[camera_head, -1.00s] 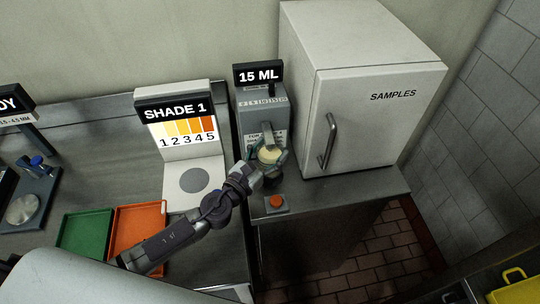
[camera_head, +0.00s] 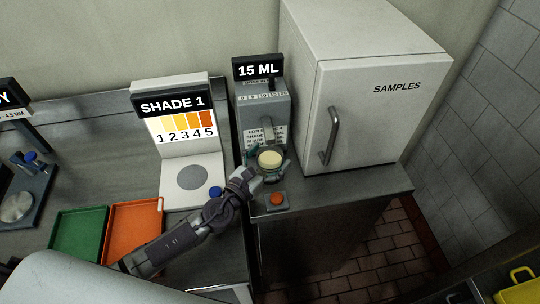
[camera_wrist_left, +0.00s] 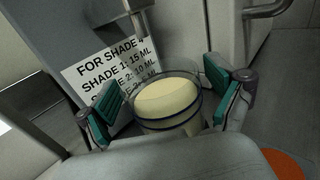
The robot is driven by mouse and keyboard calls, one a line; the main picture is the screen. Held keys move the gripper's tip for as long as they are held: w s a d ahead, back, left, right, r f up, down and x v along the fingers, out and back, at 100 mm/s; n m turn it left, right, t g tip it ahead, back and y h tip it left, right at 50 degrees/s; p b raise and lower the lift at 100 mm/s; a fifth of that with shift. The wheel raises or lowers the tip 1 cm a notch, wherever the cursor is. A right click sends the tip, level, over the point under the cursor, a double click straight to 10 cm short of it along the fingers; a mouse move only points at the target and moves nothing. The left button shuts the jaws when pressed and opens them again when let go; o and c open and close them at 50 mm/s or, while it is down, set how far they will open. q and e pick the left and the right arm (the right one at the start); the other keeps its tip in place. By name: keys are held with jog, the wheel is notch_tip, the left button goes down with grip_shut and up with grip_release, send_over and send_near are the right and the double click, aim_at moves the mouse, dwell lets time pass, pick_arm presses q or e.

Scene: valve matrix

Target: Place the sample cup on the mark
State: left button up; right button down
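The sample cup (camera_head: 270,160) is clear with pale yellow contents and stands upright in front of the grey dispenser (camera_head: 262,115). My left gripper (camera_head: 271,170) has its fingers around it, one on each side. A round grey mark (camera_head: 194,177) lies bare on the white base of the SHADE 1 station (camera_head: 181,120), left of the cup. My right gripper is not in view.
An orange button (camera_head: 277,199) is just in front of the cup. The SAMPLES fridge (camera_head: 365,110) stands right of the dispenser. A blue knob (camera_head: 215,192) is at the station's front right. Green (camera_head: 80,235) and orange (camera_head: 132,232) trays lie to the left.

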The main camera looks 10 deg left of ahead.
pick_arm(q)
jog(key=shift+r+p, duration=0.3)
jog(key=b+v, duration=0.3)
jog(key=v, duration=0.9)
jog(key=shift+b, duration=0.35)
jog(key=shift+f, duration=0.1)
